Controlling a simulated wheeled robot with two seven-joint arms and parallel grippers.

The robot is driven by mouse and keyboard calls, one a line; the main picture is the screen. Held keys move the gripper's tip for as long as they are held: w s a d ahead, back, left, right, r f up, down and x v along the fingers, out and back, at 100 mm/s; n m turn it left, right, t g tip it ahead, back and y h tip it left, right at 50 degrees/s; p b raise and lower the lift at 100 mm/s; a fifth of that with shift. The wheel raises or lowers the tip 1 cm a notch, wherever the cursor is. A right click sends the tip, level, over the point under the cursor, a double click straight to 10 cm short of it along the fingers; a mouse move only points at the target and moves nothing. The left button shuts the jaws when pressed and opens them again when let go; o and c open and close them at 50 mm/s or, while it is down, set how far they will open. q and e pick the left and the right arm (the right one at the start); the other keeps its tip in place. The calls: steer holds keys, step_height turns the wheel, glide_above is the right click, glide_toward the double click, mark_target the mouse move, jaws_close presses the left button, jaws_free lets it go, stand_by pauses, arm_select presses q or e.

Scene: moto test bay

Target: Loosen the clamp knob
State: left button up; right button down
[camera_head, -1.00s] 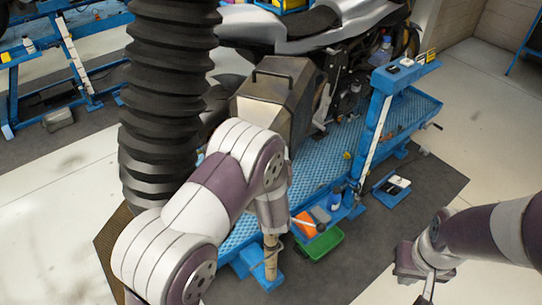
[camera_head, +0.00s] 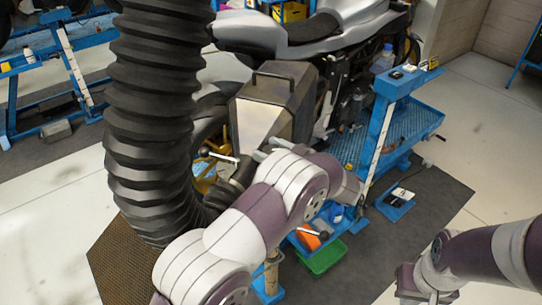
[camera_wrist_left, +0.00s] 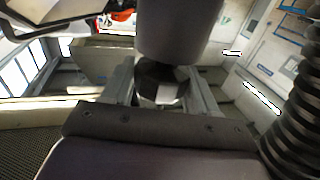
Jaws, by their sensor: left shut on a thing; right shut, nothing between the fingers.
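The clamp knob (camera_wrist_left: 152,75) is a dark round part with a pale patch, under a large grey cylinder (camera_wrist_left: 180,28) in the left wrist view. My left gripper (camera_wrist_left: 163,84) is shut on it, with one finger on each side. In the head view my left arm crosses the middle towards the dark nozzle end beside the hose, and it hides the knob and most of the grip. My right gripper (camera_head: 417,290) is at the bottom edge on the right, shut and empty, away from the bike; its fingertips are barely in frame.
A thick black ribbed hose (camera_head: 150,120) hangs just left of my left arm. The motorcycle (camera_head: 330,30) stands on a blue lift (camera_head: 410,125) behind it. A green tray (camera_head: 322,258) lies on the floor nearby.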

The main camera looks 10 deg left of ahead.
arm_select(q)
steer(key=shift+f+n+g+y+b, duration=0.15)
steer(key=shift+n+g+y+b, duration=0.25)
steer(key=shift+n+g, duration=0.5)
steer(key=shift+g, duration=0.5)
steer(key=o, duration=0.9)
steer(key=shift+o, duration=0.2)
steer(key=shift+d+r, duration=0.1)
steer(key=shift+r, duration=0.1)
steer(key=b+v, duration=0.3)
steer(key=v, duration=0.9)
steer(key=shift+d, duration=0.4)
